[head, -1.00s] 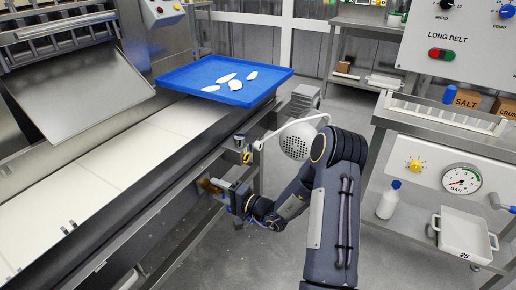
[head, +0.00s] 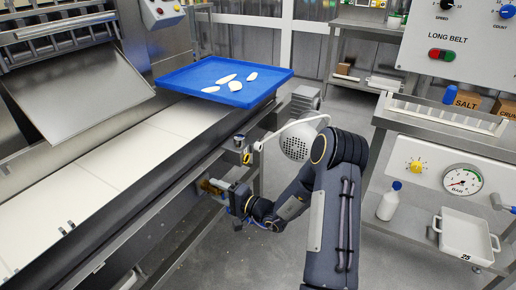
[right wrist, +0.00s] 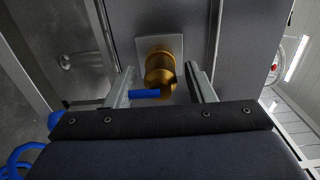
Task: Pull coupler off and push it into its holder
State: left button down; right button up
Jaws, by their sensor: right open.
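A brass fitting (right wrist: 159,70) with a blue lever-like part (right wrist: 145,94) sticks out from a square plate (right wrist: 150,43) in the right wrist view. I take the fitting to be the coupler or its port, but cannot tell which. My right gripper (right wrist: 161,78) is open, with one finger on each side of the fitting; contact is not clear. In the head view, my right gripper (head: 226,188) is at the side of the conveyor frame, by the brass part (head: 208,187). I cannot make out the holder. My left gripper is not in view.
A blue tray (head: 190,79) with several pale pieces sits over the conveyor's far end. The white belt (head: 130,165) runs along the left. A steel bench (head: 440,140) with a gauge (head: 462,180) and white bottle (head: 389,200) stands right.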

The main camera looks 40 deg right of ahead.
jog(key=c, duration=1.1)
jog(key=shift+o, duration=0.2)
jog(key=shift+v, duration=0.75)
jog(key=shift+b+v, duration=0.65)
jog(key=shift+v, duration=1.55)
